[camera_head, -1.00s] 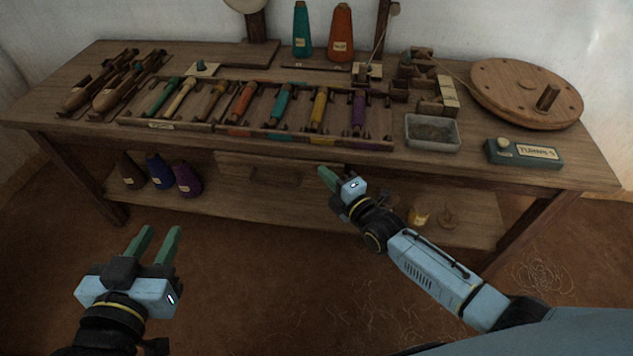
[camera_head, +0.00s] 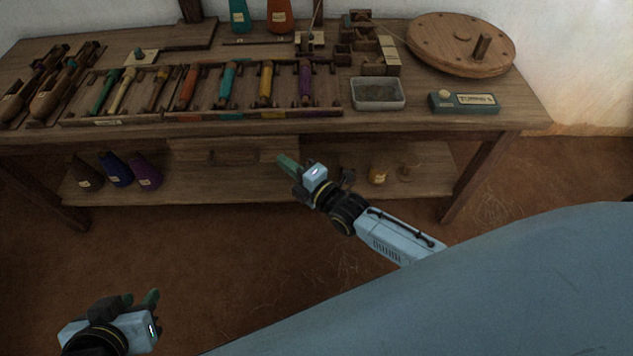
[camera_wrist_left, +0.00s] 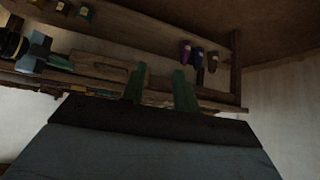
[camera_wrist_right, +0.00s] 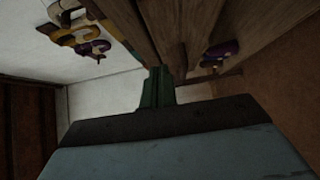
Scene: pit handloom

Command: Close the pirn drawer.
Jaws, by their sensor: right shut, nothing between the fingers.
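The pirn drawer (camera_head: 235,150) is under the front edge of the bench, at mid-length, with a dark handle on its front. How far it stands out is hard to tell. My right gripper (camera_head: 285,163) is shut and empty, in front of the drawer's right end in the head view; I cannot tell whether it touches. Its green fingers are together in the right wrist view (camera_wrist_right: 158,85), close to dark wooden parts. My left gripper (camera_head: 150,298) is low at the left, well away from the bench. Its fingers are apart and empty in the left wrist view (camera_wrist_left: 160,88).
The bench top (camera_head: 140,60) carries a rack of coloured pirns, shuttles (camera_head: 50,90), a grey tray (camera_head: 377,94), a green box (camera_head: 463,102) and a round wooden disc (camera_head: 462,43). Dark cones (camera_head: 117,170) stand on the lower shelf (camera_head: 225,188). The floor in front is clear.

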